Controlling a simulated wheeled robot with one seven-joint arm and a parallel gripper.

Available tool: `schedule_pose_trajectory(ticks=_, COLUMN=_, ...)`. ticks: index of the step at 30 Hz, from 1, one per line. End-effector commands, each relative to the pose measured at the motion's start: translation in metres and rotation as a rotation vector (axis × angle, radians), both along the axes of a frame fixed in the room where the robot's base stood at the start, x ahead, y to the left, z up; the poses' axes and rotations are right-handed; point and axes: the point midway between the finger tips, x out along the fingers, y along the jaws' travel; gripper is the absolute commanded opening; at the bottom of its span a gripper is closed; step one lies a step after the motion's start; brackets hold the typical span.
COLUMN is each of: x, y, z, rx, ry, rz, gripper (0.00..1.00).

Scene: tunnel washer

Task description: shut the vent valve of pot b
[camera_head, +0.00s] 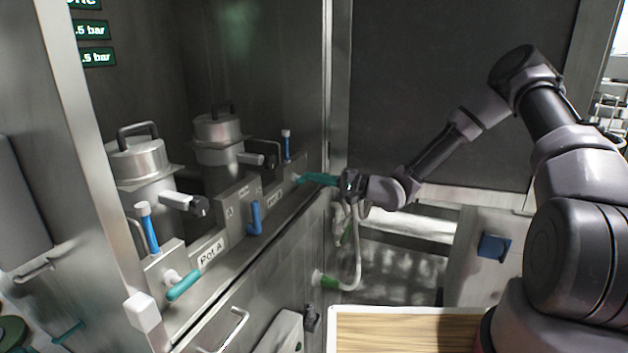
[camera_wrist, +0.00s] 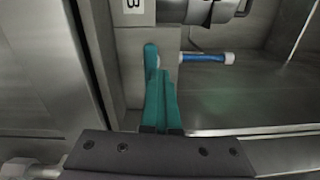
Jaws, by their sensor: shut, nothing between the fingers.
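Pot B is the farther steel pot (camera_head: 218,145), with a lidded top and handle. Its panel carries a label whose "B" (camera_wrist: 133,6) shows at the top of the wrist view. A teal lever (camera_wrist: 150,56) on a pale hub sits below that label, partly hidden by my fingers. My gripper (camera_head: 306,179) reaches in from the right to the far end of the panel. In the wrist view its teal fingers (camera_wrist: 169,78) are together and empty, against or just beside the lever; I cannot tell if they touch.
Pot A (camera_head: 142,165) stands nearer, with its own teal lever (camera_head: 184,285). A blue lever (camera_head: 254,218) is between the two panels. Blue white-capped handles stand by pot A (camera_head: 152,230) and pot B (camera_wrist: 206,58). A steel door frame (camera_head: 328,90) is close to my gripper.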

Motion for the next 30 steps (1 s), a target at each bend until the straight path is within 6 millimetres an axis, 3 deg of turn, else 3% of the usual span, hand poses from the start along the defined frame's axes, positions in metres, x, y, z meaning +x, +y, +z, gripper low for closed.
schedule_pose_trajectory(ticks=1, x=0.001, y=0.007, z=-0.009, rx=-0.014, ry=0.027, rz=-0.004, gripper=0.64)
schedule_pose_trajectory(ticks=5, x=0.001, y=0.006, z=-0.009, rx=-0.015, ry=0.028, rz=-0.003, gripper=0.64)
schedule_pose_trajectory(ticks=10, x=-0.002, y=-0.007, z=-0.010, rx=-0.017, ry=0.030, rz=-0.006, gripper=0.64)
schedule_pose_trajectory(ticks=11, x=-0.004, y=-0.010, z=-0.010, rx=-0.017, ry=0.030, rz=-0.006, gripper=0.67)
schedule_pose_trajectory(ticks=12, x=-0.006, y=-0.015, z=-0.010, rx=-0.016, ry=0.029, rz=-0.004, gripper=1.00)
schedule_pose_trajectory(ticks=24, x=-0.022, y=-0.061, z=-0.007, rx=-0.014, ry=0.021, rz=-0.004, gripper=1.00)
schedule_pose_trajectory(ticks=30, x=-0.027, y=-0.071, z=-0.007, rx=-0.013, ry=0.020, rz=-0.001, gripper=1.00)
